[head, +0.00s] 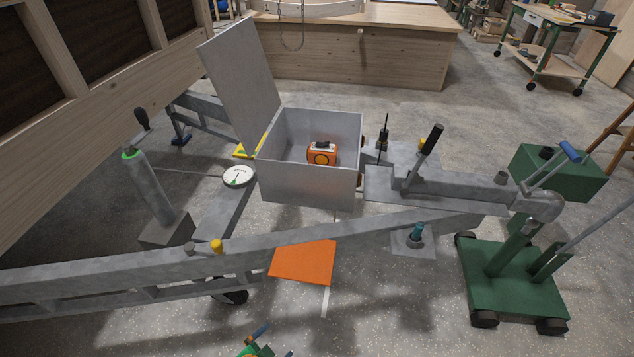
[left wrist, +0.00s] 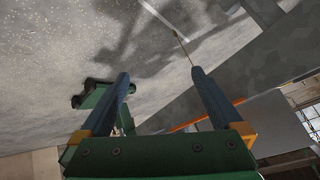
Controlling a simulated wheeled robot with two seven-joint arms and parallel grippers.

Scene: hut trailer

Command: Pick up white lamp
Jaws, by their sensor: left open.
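No clear lamp shape shows. The only small white thing is a round white disc (head: 238,176) with dark marks, which lies on the grey trailer frame left of the open metal box; I cannot tell whether it is the lamp. My left gripper (head: 268,343) shows only in part at the bottom edge of the head view, well apart from the disc and nearer to me. In the left wrist view the left gripper (left wrist: 160,74) has its two blue fingers wide apart, with nothing between them. My right gripper is not in view.
A grey metal box (head: 308,184) with its lid up holds an orange device (head: 321,153). A grey trailer beam (head: 130,268) crosses between my gripper and the disc. An orange plate (head: 303,262) sits near the beam. A green wheeled jack (head: 512,280) stands at right.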

